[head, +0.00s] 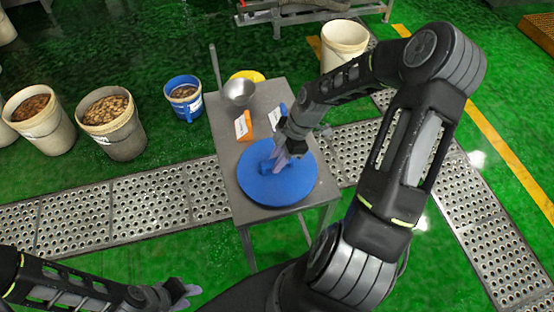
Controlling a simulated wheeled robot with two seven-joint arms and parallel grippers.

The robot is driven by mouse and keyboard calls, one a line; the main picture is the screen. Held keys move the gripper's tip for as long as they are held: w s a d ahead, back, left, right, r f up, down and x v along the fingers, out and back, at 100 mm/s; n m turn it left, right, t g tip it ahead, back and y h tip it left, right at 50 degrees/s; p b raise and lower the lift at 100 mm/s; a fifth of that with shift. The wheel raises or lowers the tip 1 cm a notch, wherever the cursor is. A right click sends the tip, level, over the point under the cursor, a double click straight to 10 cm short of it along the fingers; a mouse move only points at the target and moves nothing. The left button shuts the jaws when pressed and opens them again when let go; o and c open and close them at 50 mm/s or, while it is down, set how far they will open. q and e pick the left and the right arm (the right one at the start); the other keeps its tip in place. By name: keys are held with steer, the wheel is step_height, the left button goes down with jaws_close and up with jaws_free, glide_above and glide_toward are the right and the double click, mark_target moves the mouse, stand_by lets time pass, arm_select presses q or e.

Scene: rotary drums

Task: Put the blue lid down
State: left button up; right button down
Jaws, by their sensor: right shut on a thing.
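The blue lid (289,190) is a large round disc at the near end of the small grey metal table (227,150). It looks flat and level over the tabletop; whether it touches the top I cannot tell. My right gripper (275,163) reaches down over the lid's middle and is shut on its handle, which the fingers partly hide. My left gripper (188,292) is low at the bottom left, away from the table and holding nothing that I can see. Whether its fingers are apart is unclear.
A metal bowl (238,92), a yellow round item (248,76), and orange (243,126) and blue labelled items stand further back on the table. A blue bucket (183,97) and filled cream buckets (111,124) stand left on the green floor. A cream bucket (343,46) stands behind right.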

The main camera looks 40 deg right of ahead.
steer(key=shift+f, duration=0.1)
steer(key=c, duration=1.3)
jaws_free()
steer(key=v, duration=1.2)
steer(key=shift+b, duration=0.35)
